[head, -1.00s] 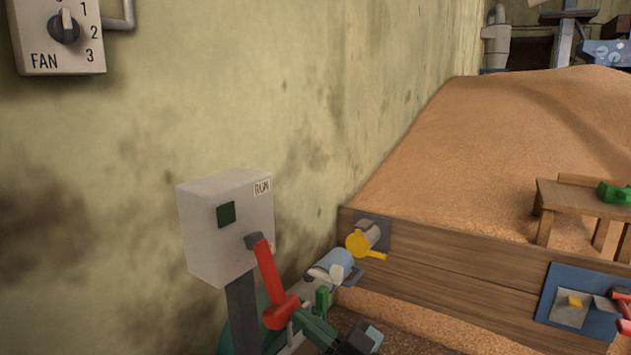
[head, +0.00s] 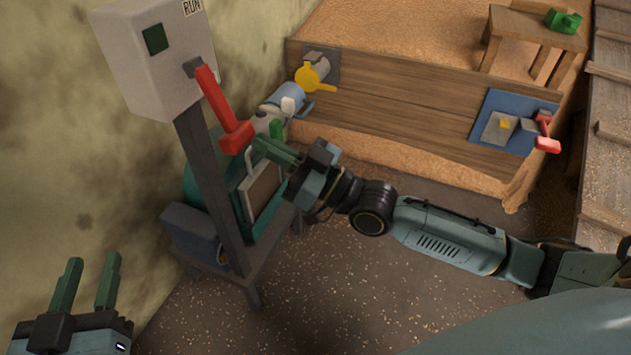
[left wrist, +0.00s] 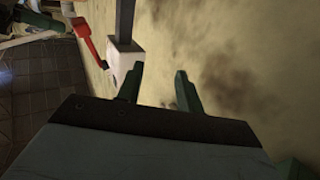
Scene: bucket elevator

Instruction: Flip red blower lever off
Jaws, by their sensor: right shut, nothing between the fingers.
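The red blower lever (head: 215,98) hangs from a pivot on a pale control box (head: 152,58) labelled RUN, slanting down and right to a thick red grip. My right gripper (head: 262,145) is shut and empty, its green fingertips close beside the grip; I cannot tell whether they touch it. My left gripper (head: 88,280) is open and empty at the lower left, well away from the lever. In the left wrist view the lever (left wrist: 85,35) and box (left wrist: 122,58) appear beyond the open left fingers (left wrist: 155,88).
The box stands on a dark post (head: 215,190) beside the stained wall. Behind my right gripper are a teal machine (head: 200,180) and a yellow lever (head: 312,80) on a wooden grain bin (head: 400,110). Another red lever (head: 546,135) is on a blue plate. The speckled floor (head: 330,270) is clear.

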